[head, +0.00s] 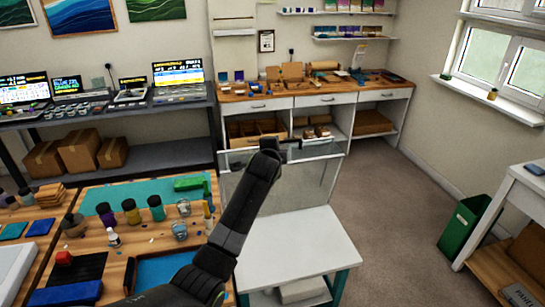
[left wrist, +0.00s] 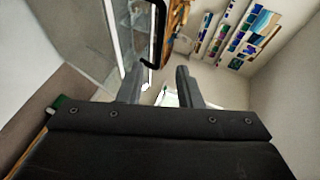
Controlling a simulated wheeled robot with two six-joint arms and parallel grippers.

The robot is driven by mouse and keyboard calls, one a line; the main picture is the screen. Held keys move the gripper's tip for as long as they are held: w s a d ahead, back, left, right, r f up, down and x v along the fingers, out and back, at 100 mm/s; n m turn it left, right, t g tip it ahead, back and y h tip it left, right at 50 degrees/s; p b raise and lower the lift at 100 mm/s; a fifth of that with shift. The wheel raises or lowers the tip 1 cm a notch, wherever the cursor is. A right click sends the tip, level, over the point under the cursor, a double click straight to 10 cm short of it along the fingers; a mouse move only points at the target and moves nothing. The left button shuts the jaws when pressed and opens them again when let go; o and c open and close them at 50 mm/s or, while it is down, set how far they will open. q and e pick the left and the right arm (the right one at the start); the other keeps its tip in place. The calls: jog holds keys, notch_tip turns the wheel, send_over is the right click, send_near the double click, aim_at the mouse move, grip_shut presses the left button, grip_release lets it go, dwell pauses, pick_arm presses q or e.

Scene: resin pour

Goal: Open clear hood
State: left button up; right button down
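The clear hood (head: 312,178) shows as upright, see-through panels with a pale rim at the back of a white table (head: 300,240). My arm hides part of its left side, and I cannot tell how far it is raised. My left gripper (head: 291,147) is at the hood's top edge. In the left wrist view its two fingers (left wrist: 160,82) are apart. A dark, handle-like bar (left wrist: 159,35) lies near the fingertips, toward the left finger, beside the glass panel (left wrist: 92,40). I see no grip on it. My right gripper is not in view.
A wooden workbench (head: 118,248) with bottles, cups and a teal mat (head: 128,195) stands left of the white table. A drawer bench (head: 320,98) with tools is behind. The front of the white tabletop is bare. A green bin (head: 465,225) stands at right.

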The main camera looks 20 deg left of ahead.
pick_arm(q)
jog(key=shift+b+v, duration=0.5)
jog(key=shift+v, duration=1.9)
